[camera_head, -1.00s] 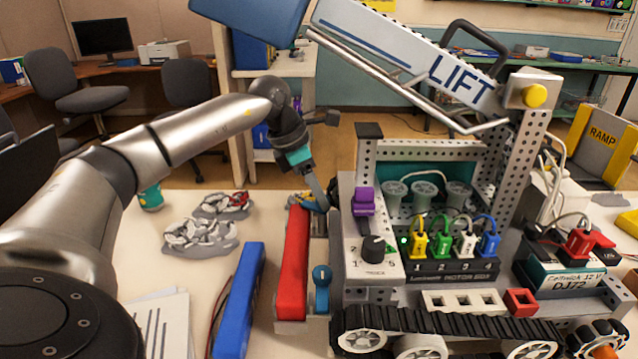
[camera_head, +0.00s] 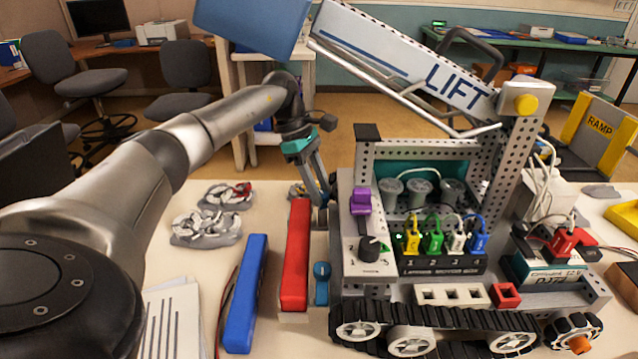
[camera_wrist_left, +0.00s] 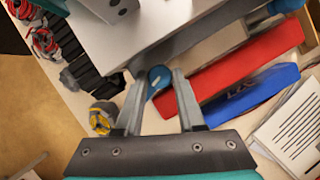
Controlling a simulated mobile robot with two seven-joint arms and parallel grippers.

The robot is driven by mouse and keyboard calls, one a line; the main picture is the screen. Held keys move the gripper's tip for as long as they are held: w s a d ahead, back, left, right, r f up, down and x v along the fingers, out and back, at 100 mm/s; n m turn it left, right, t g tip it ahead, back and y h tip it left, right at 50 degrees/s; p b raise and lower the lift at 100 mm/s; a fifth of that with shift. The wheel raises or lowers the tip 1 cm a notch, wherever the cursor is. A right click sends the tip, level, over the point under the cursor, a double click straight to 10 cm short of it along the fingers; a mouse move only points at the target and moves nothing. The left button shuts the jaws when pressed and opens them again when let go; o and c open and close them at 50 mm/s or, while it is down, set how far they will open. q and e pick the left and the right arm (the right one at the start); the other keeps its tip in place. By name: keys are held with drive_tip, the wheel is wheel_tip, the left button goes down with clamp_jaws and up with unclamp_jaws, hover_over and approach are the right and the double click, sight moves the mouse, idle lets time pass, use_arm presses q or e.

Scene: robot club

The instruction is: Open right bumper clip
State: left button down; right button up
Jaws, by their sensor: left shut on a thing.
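The red bumper (camera_head: 295,257) lies along the left side of the LIFT robot (camera_head: 420,265). It also shows in the left wrist view (camera_wrist_left: 235,72). A blue clip (camera_head: 321,284) stands at its near end, beside the robot. Another blue clip (camera_wrist_left: 158,78) shows in the left wrist view at the other end of the bumper. My left gripper (camera_head: 323,196) reaches down at the far end of the bumper. In the wrist view its fingers (camera_wrist_left: 158,88) are shut on that blue clip. In the head view the far clip is hidden. My right gripper is out of view.
A blue bumper (camera_head: 246,290) lies on the table left of the red one, near a striped paper sheet (camera_head: 170,320). Grey wheel-like parts (camera_head: 207,225) lie farther back. The raised LIFT arm (camera_head: 420,65) hangs over the robot.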

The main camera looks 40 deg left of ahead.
use_arm(q)
drive_tip(key=m+g, duration=0.1)
drive_tip(key=m, duration=0.2)
drive_tip(key=shift+w+m, duration=0.15)
drive_tip(key=shift+m, duration=0.15)
drive_tip(key=shift+g+b, duration=0.3)
drive_tip(key=c, duration=0.8)
unclamp_jaws()
drive_tip(key=shift+r, duration=0.15)
